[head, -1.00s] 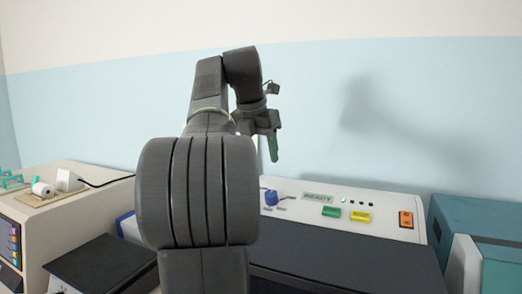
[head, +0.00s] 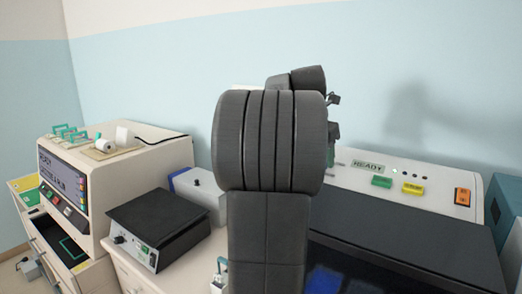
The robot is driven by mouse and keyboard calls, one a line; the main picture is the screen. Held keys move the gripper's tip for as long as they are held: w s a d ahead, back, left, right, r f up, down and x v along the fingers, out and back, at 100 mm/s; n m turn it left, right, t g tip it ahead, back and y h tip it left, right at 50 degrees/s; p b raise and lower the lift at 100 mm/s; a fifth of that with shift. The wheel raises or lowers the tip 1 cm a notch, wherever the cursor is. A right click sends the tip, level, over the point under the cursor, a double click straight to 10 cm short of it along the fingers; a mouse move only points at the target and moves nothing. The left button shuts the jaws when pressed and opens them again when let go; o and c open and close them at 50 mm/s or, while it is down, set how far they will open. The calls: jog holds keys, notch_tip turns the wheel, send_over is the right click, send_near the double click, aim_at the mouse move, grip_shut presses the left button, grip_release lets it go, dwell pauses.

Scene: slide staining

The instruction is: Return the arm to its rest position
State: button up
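My arm rises through the middle of the head view and its thick joint fills the centre. The arm looks folded, with its far links mostly hidden behind that joint. My gripper (head: 331,152) shows only as a small dark and green part at the joint's right edge. Its fingertips are too hidden to tell whether they are open or shut, and I see nothing held in it.
A white machine (head: 345,180) with a "READY" panel and coloured buttons stands right, behind my arm. A black-topped box (head: 160,222) and a blue-and-white box (head: 199,193) stand left. Farther left is a cream machine (head: 150,165) with an open drawer (head: 65,245).

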jog(key=shift+w+d+f, duration=0.1)
jog(key=shift+f, duration=0.35)
jog(key=shift+r, duration=0.1)
